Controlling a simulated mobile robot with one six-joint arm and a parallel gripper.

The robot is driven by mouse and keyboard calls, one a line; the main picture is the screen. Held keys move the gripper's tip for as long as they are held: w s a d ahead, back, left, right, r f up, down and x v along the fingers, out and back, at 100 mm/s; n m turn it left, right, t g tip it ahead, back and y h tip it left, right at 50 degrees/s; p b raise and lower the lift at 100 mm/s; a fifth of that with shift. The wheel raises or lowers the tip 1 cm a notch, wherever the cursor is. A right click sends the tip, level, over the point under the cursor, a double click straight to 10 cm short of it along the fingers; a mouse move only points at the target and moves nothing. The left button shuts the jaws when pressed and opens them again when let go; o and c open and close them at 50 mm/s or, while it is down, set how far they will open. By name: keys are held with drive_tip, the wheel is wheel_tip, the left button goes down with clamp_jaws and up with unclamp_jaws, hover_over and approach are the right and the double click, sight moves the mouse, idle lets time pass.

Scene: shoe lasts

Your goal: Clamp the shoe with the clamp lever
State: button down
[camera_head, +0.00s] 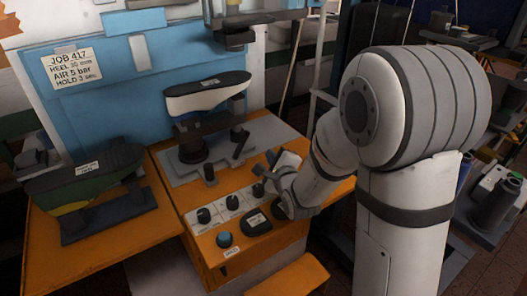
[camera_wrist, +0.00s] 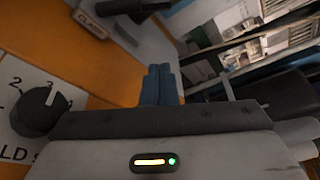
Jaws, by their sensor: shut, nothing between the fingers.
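The shoe (camera_head: 207,95), dark-soled with a white band, sits sole up on the machine's post in the head view. A black clamp lever (camera_head: 240,143) stands tilted on the grey plate to the right of the post. In the wrist view, a dark lever part (camera_wrist: 130,8) shows at the top edge beside a plate reading CLAMP (camera_wrist: 88,20). My gripper (camera_head: 270,158) is close to the front right of the lever, above the orange panel, and looks apart from it. Its blue fingers (camera_wrist: 161,84) are together and empty in the wrist view.
Several black knobs (camera_head: 204,215) line the panel, with a blue button (camera_head: 225,239) in front. The dial (camera_wrist: 40,110) is close at left in the wrist view. A second shoe (camera_head: 85,178), green and yellow, rests on a stand at left. A job sign (camera_head: 77,66) hangs behind.

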sight(241, 145)
drive_tip(key=p+x, duration=0.1)
drive_tip(key=x, duration=0.7)
drive_tip(key=shift+w+a+f, duration=0.15)
drive_tip(key=shift+w, duration=0.2)
drive_tip(key=shift+s+a+r+p, duration=0.35)
drive_tip(key=shift+s+a+r, duration=0.65)
drive_tip(key=shift+a, duration=0.4)
drive_tip(key=shift+r, duration=0.1)
drive_tip(key=shift+w+d+b, duration=0.1)
drive_tip(key=shift+d+b, duration=0.05)
drive_tip(key=shift+b, duration=0.2)
